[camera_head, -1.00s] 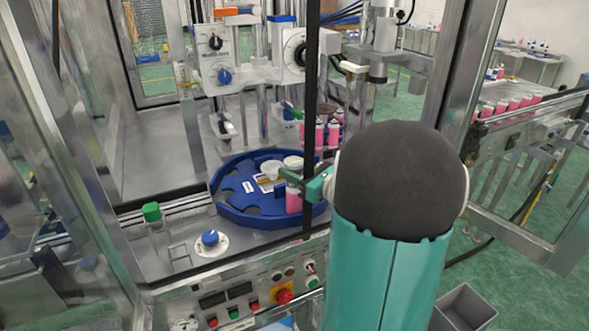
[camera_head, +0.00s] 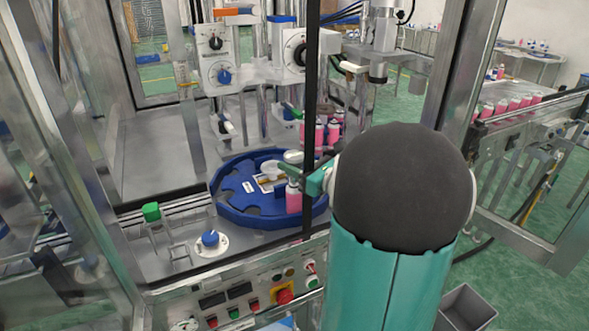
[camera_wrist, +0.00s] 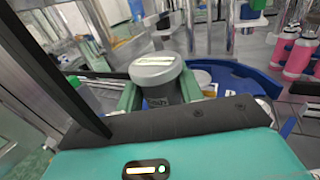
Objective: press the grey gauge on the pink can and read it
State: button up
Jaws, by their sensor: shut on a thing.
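The pink can (camera_head: 293,201) stands upright near the right front of the blue round table. The grey gauge (camera_wrist: 155,75) is between the green fingers of my gripper (camera_wrist: 160,90) in the wrist view; the gauge is round with a pale window on top, too small to read. In the head view the gauge's light top (camera_head: 293,156) shows above the fingers of my gripper (camera_head: 291,171). My gripper is shut on the gauge, just above the can. The can's top shows below the fingers. In the wrist view the gauge hides the can beneath.
The blue round table (camera_head: 232,206) carries a pale cup and a label. More pink cans (camera_head: 320,135) stand behind it. A dark frame post (camera_head: 311,100) stands close beside my gripper. A control panel (camera_head: 240,300) is in front.

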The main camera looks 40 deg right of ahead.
jog(key=shift+r, duration=1.4)
jog(key=s+d, duration=0.2)
jog(key=s, duration=1.4)
jog(key=shift+s+d, duration=0.3)
jog(key=shift+s, duration=0.1)
jog(key=shift+s, duration=0.1)
